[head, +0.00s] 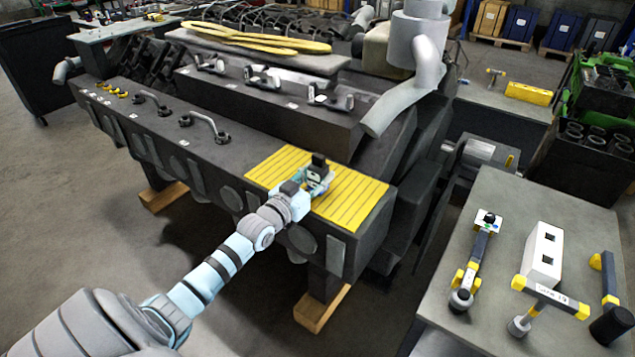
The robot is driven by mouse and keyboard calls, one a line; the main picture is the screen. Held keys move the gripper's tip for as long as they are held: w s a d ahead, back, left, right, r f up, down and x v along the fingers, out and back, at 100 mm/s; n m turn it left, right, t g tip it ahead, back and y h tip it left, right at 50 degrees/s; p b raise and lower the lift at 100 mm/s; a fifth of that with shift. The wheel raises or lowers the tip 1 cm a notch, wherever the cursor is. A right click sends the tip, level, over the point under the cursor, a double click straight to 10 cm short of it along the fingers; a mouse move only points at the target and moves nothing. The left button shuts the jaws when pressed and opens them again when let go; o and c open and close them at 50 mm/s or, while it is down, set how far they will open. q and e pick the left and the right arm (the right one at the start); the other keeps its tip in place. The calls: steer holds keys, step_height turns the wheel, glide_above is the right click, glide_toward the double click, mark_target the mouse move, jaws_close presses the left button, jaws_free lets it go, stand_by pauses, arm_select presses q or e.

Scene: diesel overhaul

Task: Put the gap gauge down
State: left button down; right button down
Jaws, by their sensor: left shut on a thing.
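My left gripper (317,182) is over the yellow ribbed mat (357,196) on the near corner of the big dark engine. It is shut on a small dark block, which I take to be the gap gauge (318,160). The block stands up between the fingers, and its lower part is hidden by them. I cannot tell whether it touches the mat. My right gripper is not in view.
The engine (235,163) stands on wooden blocks. Handles (205,127) rise from its top edge. A grey bench (455,300) at the right holds several yellow-and-grey tools and a white block (543,254). Much of the mat is bare.

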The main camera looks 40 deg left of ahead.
mark_target(313, 176)
arm_select(q)
steer(key=c, duration=1.1)
jaws_free()
steer(key=shift+r, duration=0.1)
steer(key=s+p, duration=0.1)
steer(key=p, duration=0.1)
steer(key=s+p, duration=0.2)
steer(key=s+r+p, duration=0.1)
steer(key=s+p, duration=0.1)
steer(key=p, duration=0.1)
steer(key=shift+s, duration=0.2)
steer(key=s+f+p, duration=0.1)
steer(key=s+p, duration=0.1)
steer(key=s, duration=0.4)
steer(key=shift+s+d, duration=0.15)
steer(key=shift+s, duration=0.2)
